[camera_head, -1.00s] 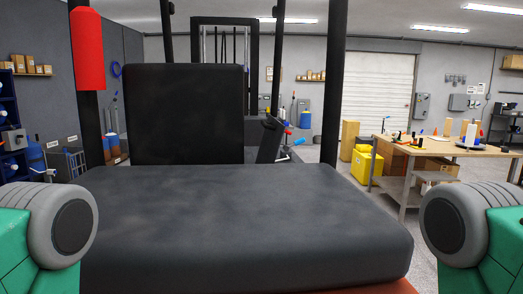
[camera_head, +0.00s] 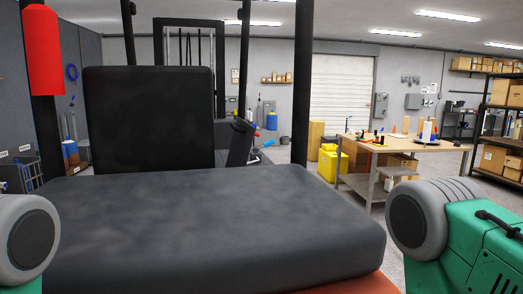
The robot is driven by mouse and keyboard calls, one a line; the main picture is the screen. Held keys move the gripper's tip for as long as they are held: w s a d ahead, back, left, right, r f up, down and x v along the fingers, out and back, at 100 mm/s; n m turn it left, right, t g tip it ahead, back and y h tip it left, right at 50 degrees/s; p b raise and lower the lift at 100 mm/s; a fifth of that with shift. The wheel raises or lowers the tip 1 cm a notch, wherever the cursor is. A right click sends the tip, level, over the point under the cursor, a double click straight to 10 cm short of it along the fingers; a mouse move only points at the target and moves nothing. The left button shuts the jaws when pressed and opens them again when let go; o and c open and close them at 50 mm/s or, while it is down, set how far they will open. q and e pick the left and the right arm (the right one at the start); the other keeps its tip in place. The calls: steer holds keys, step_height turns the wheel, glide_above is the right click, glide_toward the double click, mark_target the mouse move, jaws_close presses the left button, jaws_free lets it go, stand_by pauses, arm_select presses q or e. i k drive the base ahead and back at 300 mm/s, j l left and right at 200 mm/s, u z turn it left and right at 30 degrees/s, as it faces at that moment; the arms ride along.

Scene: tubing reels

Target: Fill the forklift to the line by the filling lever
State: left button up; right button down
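The forklift fills the middle of the head view. Its wide black cushion (camera_head: 205,225) is close in front of me, with an upright black backrest (camera_head: 150,118) behind it. Dark posts stand around it, and its black mast frame (camera_head: 190,60) is at the back. A red cylinder (camera_head: 44,50) is fixed to the left post. A small dark console (camera_head: 240,143) stands right of the backrest. I cannot make out a filling lever or a line. Neither gripper is in view; only green and grey parts of my arms show at the lower left and right edges.
A wooden workbench (camera_head: 405,147) with small items stands at the right. Yellow containers (camera_head: 332,160) are left of it. Shelves with boxes (camera_head: 500,95) line the right side. A white roller door (camera_head: 340,95) is behind. Grey floor shows between the forklift and the bench.

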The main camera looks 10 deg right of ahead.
mark_target(269, 143)
steer(key=z, duration=0.25)
steer(key=l+z, duration=0.25)
steer(key=i+l+z, duration=0.15)
steer(key=l+z, duration=0.15)
steer(key=l, duration=0.15)
steer(key=i+l+z, duration=0.1)
steer(key=l+z, duration=0.15)
steer(key=i+l+z, duration=0.25)
steer(key=l, duration=0.15)
steer(key=i+l+z, duration=0.7)
steer(key=i+l, duration=0.2)
steer(key=i+u, duration=0.45)
steer(key=i+l+u, duration=0.1)
steer(key=i+u, duration=0.15)
steer(key=u, duration=0.2)
steer(key=i+j+u, duration=0.25)
steer(key=i+u, duration=0.55)
steer(key=i, duration=0.2)
steer(key=i+u, duration=0.35)
steer(key=i, duration=0.15)
